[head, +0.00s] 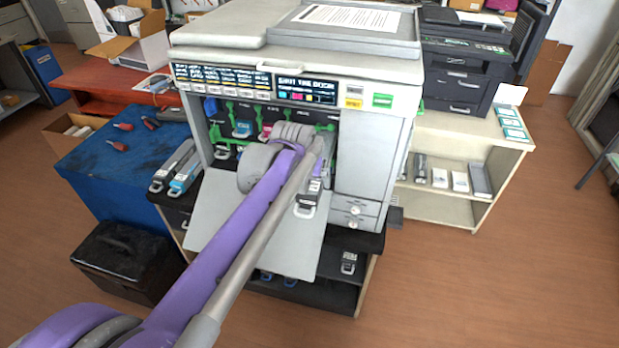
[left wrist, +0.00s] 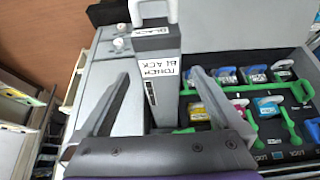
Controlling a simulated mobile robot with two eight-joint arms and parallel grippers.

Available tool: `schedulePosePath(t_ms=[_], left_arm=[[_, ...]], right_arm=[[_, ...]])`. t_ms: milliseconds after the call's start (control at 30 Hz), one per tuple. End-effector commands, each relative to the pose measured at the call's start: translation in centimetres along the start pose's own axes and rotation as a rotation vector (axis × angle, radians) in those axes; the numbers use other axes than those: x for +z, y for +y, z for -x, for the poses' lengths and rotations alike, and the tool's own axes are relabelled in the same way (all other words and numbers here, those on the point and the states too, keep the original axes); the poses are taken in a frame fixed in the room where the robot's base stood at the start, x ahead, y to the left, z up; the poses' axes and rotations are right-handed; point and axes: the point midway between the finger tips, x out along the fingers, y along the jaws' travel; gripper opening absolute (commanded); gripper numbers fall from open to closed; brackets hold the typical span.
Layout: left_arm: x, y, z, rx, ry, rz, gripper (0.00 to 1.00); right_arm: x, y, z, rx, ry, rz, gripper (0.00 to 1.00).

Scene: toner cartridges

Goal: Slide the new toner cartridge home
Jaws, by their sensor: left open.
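The black toner cartridge (head: 308,196), labelled TONER BLACK, sticks out of the right end of the printer's (head: 376,150) open bay; its inner end is hidden. It also shows in the left wrist view (left wrist: 155,85), with a pale handle at its outer end. My left gripper (left wrist: 158,78) is open, one finger on each side of the cartridge, with visible gaps. In the head view my left arm crosses in front of the bay and hides much of it. Green levers (left wrist: 220,103) and a yellow-marked cartridge (left wrist: 268,106) show in the bay. My right gripper is not in view.
The printer's front door (head: 215,215) hangs open below the bay. Two long cartridges (head: 185,175) lie left of it, beside a blue cabinet (head: 120,165) with red-handled tools. A black box (head: 125,262) stands on the floor.

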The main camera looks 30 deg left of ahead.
Motion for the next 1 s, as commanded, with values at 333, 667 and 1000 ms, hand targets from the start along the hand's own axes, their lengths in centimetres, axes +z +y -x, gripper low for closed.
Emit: schedulePosePath(t_ms=[333,667,1000], left_arm=[[-0.3,0.0,3.9,0.000,0.003,0.000,1.00],[-0.1,0.0,6.3,0.000,0.002,0.000,1.00],[0.3,0.1,6.3,0.001,0.000,-0.002,0.84]], right_arm=[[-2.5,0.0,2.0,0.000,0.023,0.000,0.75],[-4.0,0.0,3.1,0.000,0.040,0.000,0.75],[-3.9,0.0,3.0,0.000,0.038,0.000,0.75]])
